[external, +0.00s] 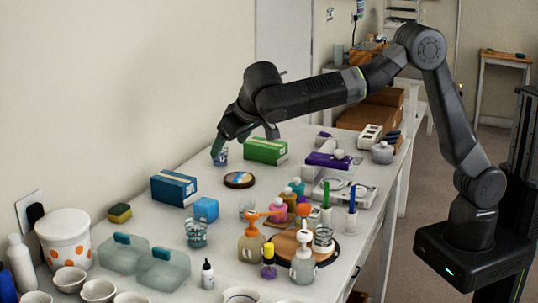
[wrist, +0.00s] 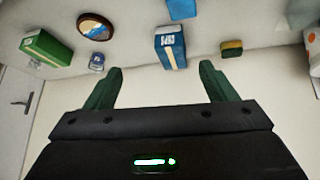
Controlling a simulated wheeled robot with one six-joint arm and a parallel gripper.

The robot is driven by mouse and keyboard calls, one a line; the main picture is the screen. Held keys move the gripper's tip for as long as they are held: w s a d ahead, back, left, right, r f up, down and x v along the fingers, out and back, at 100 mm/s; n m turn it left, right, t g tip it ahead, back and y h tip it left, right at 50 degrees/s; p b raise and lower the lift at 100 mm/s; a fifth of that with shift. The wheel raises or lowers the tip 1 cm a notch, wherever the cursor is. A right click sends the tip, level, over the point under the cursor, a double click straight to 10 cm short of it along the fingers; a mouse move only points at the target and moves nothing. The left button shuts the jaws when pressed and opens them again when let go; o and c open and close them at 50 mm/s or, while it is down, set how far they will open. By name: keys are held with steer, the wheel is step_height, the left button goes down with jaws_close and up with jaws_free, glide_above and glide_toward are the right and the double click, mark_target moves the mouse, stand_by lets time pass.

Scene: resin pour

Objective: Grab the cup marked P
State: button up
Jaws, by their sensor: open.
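A small clear cup (external: 220,156) with a dark blue mark stands near the far left edge of the table, left of the green box. The mark is too small to read as a letter. It also shows in the wrist view as a small blue-marked cup (wrist: 97,62), outside and left of my left finger. My gripper (external: 222,139) is open and empty, and in the external view it overlaps the space just above this cup. In the wrist view my two green fingers (wrist: 160,78) are spread, with a blue box (wrist: 170,46) beyond them.
A green box (external: 265,151) stands right of the cup, and a dark round coaster (external: 239,180) lies nearer. Another clear cup (external: 196,234), a light blue block (external: 206,208) and several bottles crowd the nearer table. The wall runs close along the left.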

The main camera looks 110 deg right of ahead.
steer(key=s+d+f+m+y+p, duration=0.1)
steer(key=s+d+f, duration=0.15)
steer(key=d, duration=0.85)
steer(key=s+d+f+g, duration=0.15)
steer(key=s+d, duration=0.25)
steer(key=d, duration=0.8)
steer(key=s+d+f+m+y+p, duration=0.1)
steer(key=s+d+f, duration=0.2)
steer(key=d, duration=0.8)
steer(key=shift+t, duration=0.25)
steer(key=x, duration=0.2)
steer(key=p+x, duration=0.1)
steer(key=x, duration=0.4)
steer(key=shift+s+d+p, duration=0.1)
steer(key=shift+d+p, duration=0.2)
steer(key=shift+d, duration=0.05)
steer(key=shift+a+p+x, duration=0.2)
steer(key=shift+p+x, duration=0.9)
steer(key=shift+x, duration=2.1)
steer(key=shift+f, duration=0.1)
steer(key=c, duration=1.1)
